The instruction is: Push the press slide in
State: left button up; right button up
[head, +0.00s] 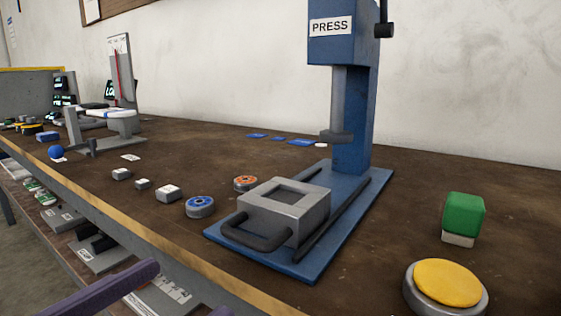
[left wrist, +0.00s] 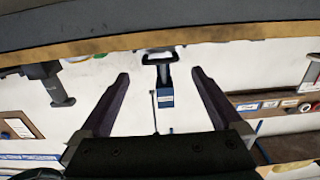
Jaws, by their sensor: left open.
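The press (head: 345,110) is a tall blue column on a blue base plate, with a white PRESS label on its head. The grey press slide (head: 285,210) is a square block with a recess in its top and a dark loop handle at its front. It sits at the front part of the base, in front of the column, clear of the ram. My left gripper (head: 188,290) shows as purple fingers at the bottom edge, open, apart from the slide. In the left wrist view its fingers (left wrist: 160,76) are spread and empty, with a dark loop (left wrist: 157,54) beyond them. My right gripper is out of view.
A yellow button (head: 447,283) on a grey base and a green block (head: 463,214) stand at the right. Blue (head: 200,207) and orange (head: 245,183) discs and small grey blocks lie left of the slide. The bench front edge (head: 165,243) lies between my left gripper and the press.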

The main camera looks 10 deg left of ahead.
aim_at(240, 241)
pick_arm(q)
jog(key=x, duration=0.3)
jog(key=b+x, duration=0.1)
jog(key=x, duration=0.5)
jog(key=shift+w+d+r+b, duration=0.1)
jog(key=shift+w+r+b, duration=0.05)
jog(key=shift+r+b, duration=0.2)
jog(key=shift+w+d, duration=0.1)
jog(key=shift+w, duration=0.2)
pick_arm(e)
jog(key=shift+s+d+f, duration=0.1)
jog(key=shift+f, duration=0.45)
pick_arm(q)
jog(key=shift+c, duration=0.2)
grip_shut()
